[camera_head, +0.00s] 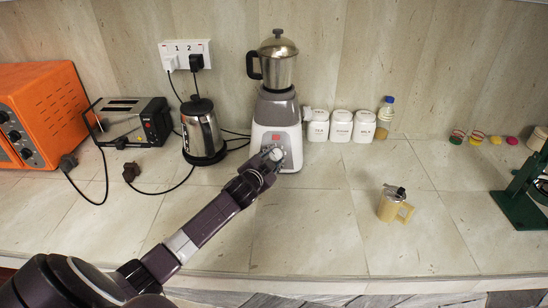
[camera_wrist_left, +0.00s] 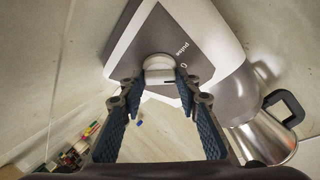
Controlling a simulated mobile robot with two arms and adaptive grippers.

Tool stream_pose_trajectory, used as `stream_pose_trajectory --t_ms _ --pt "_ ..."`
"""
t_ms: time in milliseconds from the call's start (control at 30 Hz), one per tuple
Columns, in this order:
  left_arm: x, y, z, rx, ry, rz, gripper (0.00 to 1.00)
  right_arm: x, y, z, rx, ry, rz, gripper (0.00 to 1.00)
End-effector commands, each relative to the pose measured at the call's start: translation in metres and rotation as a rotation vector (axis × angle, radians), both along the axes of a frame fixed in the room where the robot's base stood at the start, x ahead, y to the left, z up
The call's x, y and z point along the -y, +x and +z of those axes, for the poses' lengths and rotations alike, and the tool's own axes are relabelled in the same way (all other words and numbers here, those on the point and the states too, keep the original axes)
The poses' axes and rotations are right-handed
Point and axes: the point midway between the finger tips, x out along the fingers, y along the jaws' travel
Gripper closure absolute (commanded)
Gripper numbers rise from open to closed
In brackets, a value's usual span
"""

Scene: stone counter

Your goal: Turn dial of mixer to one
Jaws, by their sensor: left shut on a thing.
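The mixer (camera_head: 276,112) stands upright on the counter near the back wall, with a white and grey base and a steel jar with a black handle on top. Its round dial sits low on the front of the base and shows in the left wrist view (camera_wrist_left: 159,68), below the word "pulse". My left gripper (camera_head: 272,156) is at the front of the base, its fingers on either side of the dial and shut on it. The fingertips hide part of the dial, so I cannot read its setting. My right gripper is not in view.
A steel kettle (camera_head: 202,132) stands left of the mixer, with a toaster (camera_head: 133,121) and orange oven (camera_head: 45,112) beyond. White canisters (camera_head: 341,126) and a bottle (camera_head: 385,115) stand right. A cream jug (camera_head: 391,205) stands front right. The counter's front middle is clear.

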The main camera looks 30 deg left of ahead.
Motion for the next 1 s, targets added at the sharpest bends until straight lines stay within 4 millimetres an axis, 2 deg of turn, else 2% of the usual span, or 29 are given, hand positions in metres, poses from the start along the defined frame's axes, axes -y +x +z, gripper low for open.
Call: stream_pose_trajectory --t_ms 267,700,1000 --pt "-0.002 0.000 0.004 -0.023 0.041 -0.027 0.94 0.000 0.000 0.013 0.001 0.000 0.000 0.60" --pt "-0.004 0.001 0.010 -0.162 0.268 -0.195 0.94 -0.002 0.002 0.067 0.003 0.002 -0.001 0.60" --pt "-0.004 0.002 0.009 -0.251 0.415 -0.305 0.95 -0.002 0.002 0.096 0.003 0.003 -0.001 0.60"
